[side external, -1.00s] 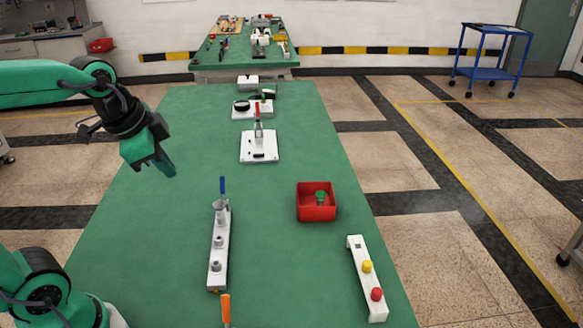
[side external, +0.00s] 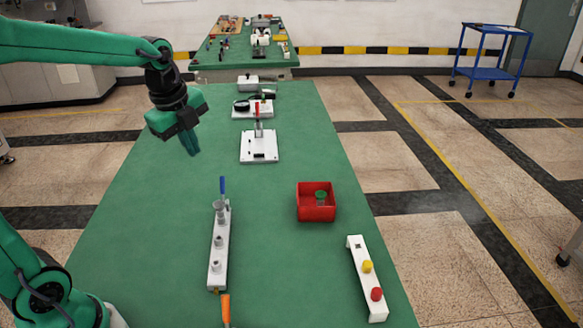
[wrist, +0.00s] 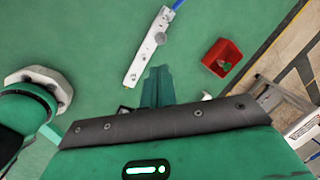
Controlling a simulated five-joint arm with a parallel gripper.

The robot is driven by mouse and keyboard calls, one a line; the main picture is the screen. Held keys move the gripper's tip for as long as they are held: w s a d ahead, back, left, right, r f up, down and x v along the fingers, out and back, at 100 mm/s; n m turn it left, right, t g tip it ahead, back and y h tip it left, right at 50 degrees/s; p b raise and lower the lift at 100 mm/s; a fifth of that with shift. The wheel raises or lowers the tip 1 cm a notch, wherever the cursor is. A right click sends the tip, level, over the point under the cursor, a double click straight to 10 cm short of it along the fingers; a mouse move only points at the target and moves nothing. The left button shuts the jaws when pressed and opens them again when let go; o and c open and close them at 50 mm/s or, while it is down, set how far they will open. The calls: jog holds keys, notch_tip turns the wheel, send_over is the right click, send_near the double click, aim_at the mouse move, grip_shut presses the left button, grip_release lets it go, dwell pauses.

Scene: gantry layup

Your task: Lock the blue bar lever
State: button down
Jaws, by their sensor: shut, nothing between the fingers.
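The blue bar lever (side external: 222,186) stands upright at the far end of a white bar fixture (side external: 219,268), which has several grey metal knobs along its top. In the wrist view the white fixture (wrist: 140,62) lies ahead of the fingers, with the blue lever (wrist: 177,4) cut off at the top edge. My gripper (side external: 193,152) hangs in the air to the left of and beyond the lever, apart from it. In the wrist view its fingers (wrist: 158,82) are together, with nothing between them.
A red bin (side external: 316,214) with a green-topped item stands right of the fixture. A white block with yellow and red buttons (side external: 358,252) is at front right. An orange-handled tool (side external: 226,308) lies at the front edge. A red-levered white plate (side external: 272,145) stands farther back.

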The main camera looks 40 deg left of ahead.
jog(key=w+a+f+m+g, duration=0.1)
jog(key=w+a+f+m, duration=0.3)
jog(key=m, duration=0.5)
jog(key=shift+w+a, duration=0.35)
jog(key=shift+w, duration=0.75)
jog(key=shift+f, duration=0.2)
send_over(221, 187)
jog(key=s, duration=0.2)
jog(key=f, duration=1.1)
jog(key=shift+w+d, duration=0.15)
jog(key=shift+d, duration=0.25)
jog(key=shift+w+a+f, duration=0.3)
jog(key=shift+w+f, duration=0.3)
jog(key=shift+w+a+g, duration=0.1)
jog(key=shift+g, duration=0.3)
